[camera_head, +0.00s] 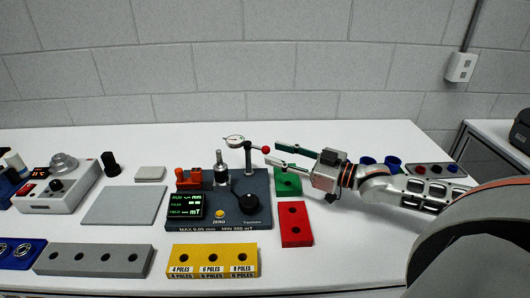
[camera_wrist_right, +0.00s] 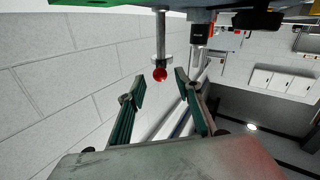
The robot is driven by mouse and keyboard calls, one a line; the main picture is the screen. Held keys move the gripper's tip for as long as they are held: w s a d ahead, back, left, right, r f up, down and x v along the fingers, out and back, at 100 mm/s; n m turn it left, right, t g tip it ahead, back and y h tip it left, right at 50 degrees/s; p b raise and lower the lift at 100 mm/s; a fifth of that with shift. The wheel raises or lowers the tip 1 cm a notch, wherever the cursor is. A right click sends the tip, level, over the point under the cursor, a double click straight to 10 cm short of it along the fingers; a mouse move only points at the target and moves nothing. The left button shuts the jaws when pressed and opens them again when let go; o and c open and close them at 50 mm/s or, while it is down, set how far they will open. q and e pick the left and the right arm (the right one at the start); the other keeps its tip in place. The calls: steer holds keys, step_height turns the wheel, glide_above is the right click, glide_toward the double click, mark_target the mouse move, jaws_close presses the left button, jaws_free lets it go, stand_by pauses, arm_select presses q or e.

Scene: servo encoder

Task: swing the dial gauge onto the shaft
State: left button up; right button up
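The dial gauge (camera_head: 234,140) has a round white face and sits on an arm atop a thin post on the dark test unit (camera_head: 262,205). A red ball knob (camera_head: 266,149) ends the arm on the right. The silver shaft (camera_head: 220,172) stands upright on the unit, below and left of the gauge face. My right gripper (camera_head: 271,155) is open, coming from the right, its fingertips close to the red knob. In the right wrist view, the red knob (camera_wrist_right: 160,75) shows between and just beyond the open fingers (camera_wrist_right: 160,90). I cannot tell whether they touch. My left gripper is out of view.
A green block (camera_head: 287,182) and a red block (camera_head: 295,225) lie right of the unit. A yellow pole-labelled block (camera_head: 212,262) lies in front. A grey plate (camera_head: 124,206) lies left. Blue cups (camera_head: 392,162) stand behind my right arm.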

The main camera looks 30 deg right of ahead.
mark_target(266, 150)
steer(key=shift+b+x, duration=0.5)
steer(key=shift+x, duration=1.75)
jaws_close()
